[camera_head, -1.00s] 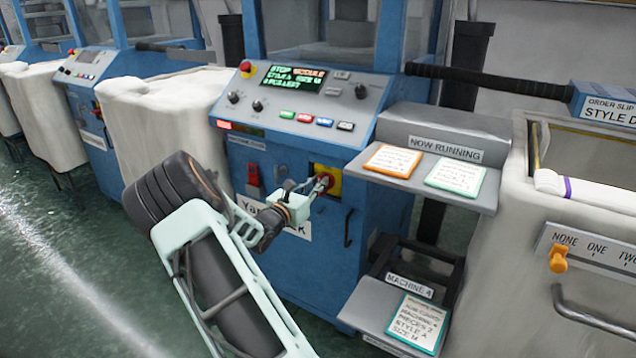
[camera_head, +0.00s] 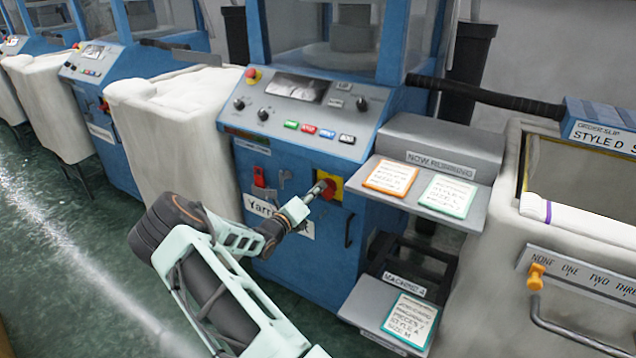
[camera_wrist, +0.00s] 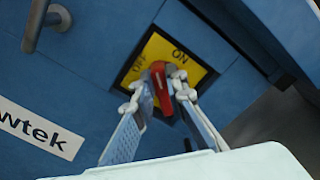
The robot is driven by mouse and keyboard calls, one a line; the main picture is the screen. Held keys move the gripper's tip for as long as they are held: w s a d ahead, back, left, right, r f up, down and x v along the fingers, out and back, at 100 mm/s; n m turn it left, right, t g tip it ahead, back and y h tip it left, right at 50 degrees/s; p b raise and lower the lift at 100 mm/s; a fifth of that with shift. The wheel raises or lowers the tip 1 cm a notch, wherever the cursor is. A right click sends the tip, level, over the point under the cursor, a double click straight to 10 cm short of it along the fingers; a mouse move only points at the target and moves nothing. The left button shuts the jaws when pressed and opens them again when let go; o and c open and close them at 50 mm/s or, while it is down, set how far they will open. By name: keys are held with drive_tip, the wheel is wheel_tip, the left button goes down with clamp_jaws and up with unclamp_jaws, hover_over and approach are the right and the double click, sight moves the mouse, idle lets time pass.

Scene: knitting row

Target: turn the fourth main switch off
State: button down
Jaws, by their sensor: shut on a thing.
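The red main switch handle (camera_wrist: 159,84) sits on a yellow plate (camera_wrist: 190,68) marked ON at the upper right in the wrist view. The machine's display (camera_head: 297,87) is dark grey, without lit text.
A small red switch (camera_head: 259,177) and grey handle are left of the plate. A shelf with cards (camera_head: 455,207) juts out at the right, above a lower one labelled MACHINE 4 (camera_head: 404,284). White bins (camera_head: 170,110) stand left; the floor at left is clear.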

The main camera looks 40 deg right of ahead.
drive_tip(key=shift+w+f+n+p, duration=0.15)
drive_tip(key=shift+n+p, duration=0.3)
drive_tip(key=shift+n, duration=0.8)
drive_tip(key=shift+s+f+n+p, duration=0.15)
drive_tip(key=shift+n+p, duration=0.3)
drive_tip(key=shift+n, duration=0.85)
drive_tip(key=shift+w+f+n+p, duration=0.2)
drive_tip(key=shift+n+p, duration=0.25)
drive_tip(key=shift+n, duration=0.8)
drive_tip(key=shift+f, duration=0.1)
drive_tip(key=c, duration=1.9)
unclamp_jaws()
drive_tip(key=shift+c, duration=0.2)
drive_tip(key=shift+a, duration=0.15)
drive_tip(key=v, duration=1.2)
